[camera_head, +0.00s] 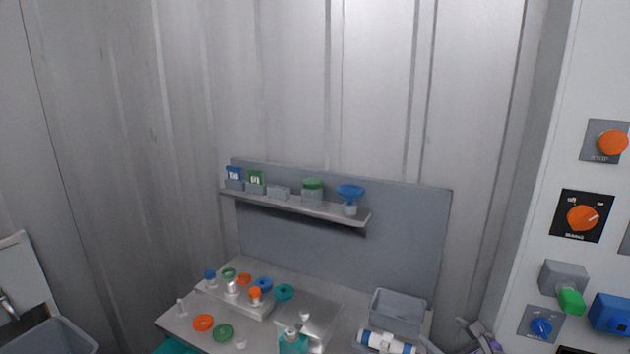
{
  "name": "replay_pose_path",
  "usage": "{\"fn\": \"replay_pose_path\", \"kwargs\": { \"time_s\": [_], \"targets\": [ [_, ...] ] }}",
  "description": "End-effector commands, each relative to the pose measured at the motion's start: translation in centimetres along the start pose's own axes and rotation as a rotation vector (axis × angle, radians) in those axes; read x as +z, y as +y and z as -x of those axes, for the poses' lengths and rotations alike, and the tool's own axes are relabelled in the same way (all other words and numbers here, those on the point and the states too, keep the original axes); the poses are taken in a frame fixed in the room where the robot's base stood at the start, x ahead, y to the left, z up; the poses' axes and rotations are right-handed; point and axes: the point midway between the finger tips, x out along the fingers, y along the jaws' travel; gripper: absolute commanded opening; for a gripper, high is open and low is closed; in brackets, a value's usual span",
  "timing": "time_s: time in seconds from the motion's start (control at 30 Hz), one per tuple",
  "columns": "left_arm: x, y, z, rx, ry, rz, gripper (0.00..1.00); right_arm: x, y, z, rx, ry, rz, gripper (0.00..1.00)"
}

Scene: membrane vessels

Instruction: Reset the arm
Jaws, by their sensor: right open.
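My right gripper (483,336) shows at the bottom edge, right of the workbench (180,318). It is small and partly cut off by the frame, its jaws are open and I see nothing between them. A white cylinder with blue bands (386,342) lies at the bench's front right, to the left of this gripper and apart from its jaws. My left gripper is not in view.
A grey bin (397,310) stands behind the cylinder. Coloured rings and caps sit around a raised block (240,301). A shelf (295,205) holds small containers and a blue funnel-like piece (350,192). A control panel (590,100) stands at right, a sink (52,337) at left.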

Motion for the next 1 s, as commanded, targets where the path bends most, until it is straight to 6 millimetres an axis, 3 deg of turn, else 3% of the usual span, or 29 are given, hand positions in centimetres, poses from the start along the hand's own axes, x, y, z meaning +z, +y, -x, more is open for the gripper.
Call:
{"fn": "replay_pose_path", "kwargs": {
  "time_s": [0.03, 0.2, 0.43, 0.6, 0.7, 0.8, 1.0],
  "targets": [
    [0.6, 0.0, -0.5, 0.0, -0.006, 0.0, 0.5, -1.3, 2.5, 0.4, 0.043, 0.031, 0.147, 1.0],
    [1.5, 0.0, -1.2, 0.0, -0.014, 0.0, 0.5, -5.5, 9.7, 2.7, 0.218, 0.117, 0.758, 1.0],
    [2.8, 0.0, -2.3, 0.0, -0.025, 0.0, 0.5, -13.9, 17.6, 8.0, 0.567, 0.135, 1.73, 1.0],
    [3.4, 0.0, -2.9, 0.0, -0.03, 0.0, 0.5, -19.0, 19.7, 11.4, 0.813, 0.079, 2.285, 1.0],
    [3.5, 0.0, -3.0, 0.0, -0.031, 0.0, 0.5, -20.7, 20.0, 12.6, 0.911, 0.047, 2.475, 1.0],
    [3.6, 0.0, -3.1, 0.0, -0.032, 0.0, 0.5, -21.5, 20.1, 13.2, 0.963, 0.028, 2.57, 1.0],
    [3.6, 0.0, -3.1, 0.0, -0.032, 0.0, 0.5, -21.6, 20.0, 13.3, 0.977, 0.023, 2.596, 1.0]
  ]
}}
